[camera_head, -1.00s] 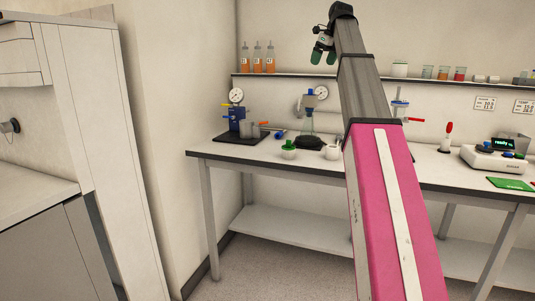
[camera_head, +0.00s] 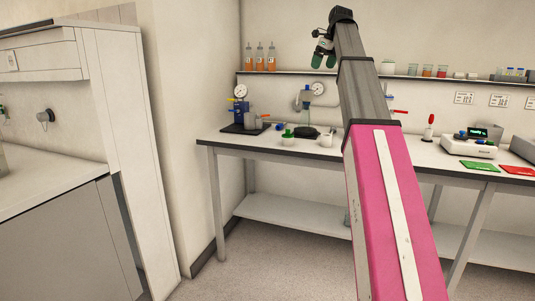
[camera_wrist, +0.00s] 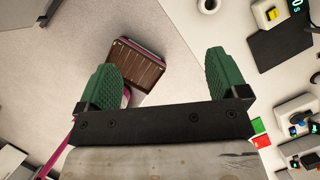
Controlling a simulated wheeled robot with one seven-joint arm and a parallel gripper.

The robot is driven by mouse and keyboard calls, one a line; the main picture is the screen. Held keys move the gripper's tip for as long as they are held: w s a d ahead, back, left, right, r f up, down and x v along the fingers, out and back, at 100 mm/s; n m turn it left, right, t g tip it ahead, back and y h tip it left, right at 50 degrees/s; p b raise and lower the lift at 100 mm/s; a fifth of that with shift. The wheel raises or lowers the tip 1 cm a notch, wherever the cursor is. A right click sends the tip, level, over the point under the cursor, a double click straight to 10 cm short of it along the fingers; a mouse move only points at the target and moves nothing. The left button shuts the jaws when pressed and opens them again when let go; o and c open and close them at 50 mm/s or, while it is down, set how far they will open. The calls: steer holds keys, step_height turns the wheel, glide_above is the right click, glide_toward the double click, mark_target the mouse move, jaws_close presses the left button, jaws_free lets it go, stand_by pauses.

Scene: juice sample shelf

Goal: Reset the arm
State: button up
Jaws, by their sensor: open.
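My arm rises up the middle of the head view. My gripper (camera_head: 322,57) is at its top end, with green fingers pointing down, in front of the back wall and above the shelf's height in the picture. In the wrist view my gripper (camera_wrist: 162,60) shows its two green padded fingers spread wide apart. Nothing is between them; the gripper is open and empty. Part of the bench behind my arm is hidden in the head view.
A bench (camera_head: 290,152) stands against the back wall, holding a gauge apparatus (camera_head: 240,115), a white scale (camera_head: 468,147), a green mat (camera_head: 480,165) and a red mat (camera_head: 517,170). A wall shelf (camera_head: 290,73) carries orange bottles (camera_head: 260,58). A grey counter (camera_head: 60,240) is at left. Floor before the bench is clear.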

steer(key=s+a+f+n+g, duration=0.15)
steer(key=f+n, duration=0.25)
steer(key=f, duration=1)
steer(key=s+f+n+h, duration=0.1)
steer(key=s+f+n, duration=0.3)
steer(key=f, duration=1.1)
steer(key=s+a+f+n, duration=0.1)
steer(key=f+n, duration=0.4)
steer(key=f, duration=0.9)
steer(key=s+f+n+g+h, duration=0.1)
steer(key=s+f+n, duration=0.6)
steer(key=s+f, duration=0.4)
steer(key=s+f+n+g, duration=0.1)
steer(key=s+f+n, duration=0.6)
steer(key=s+f, duration=0.5)
step_height(320, 180, down, 6)
steer(key=shift+a+r+n+h, duration=0.1)
steer(key=shift+a+n+h, duration=0.2)
steer(key=shift+h, duration=0.1)
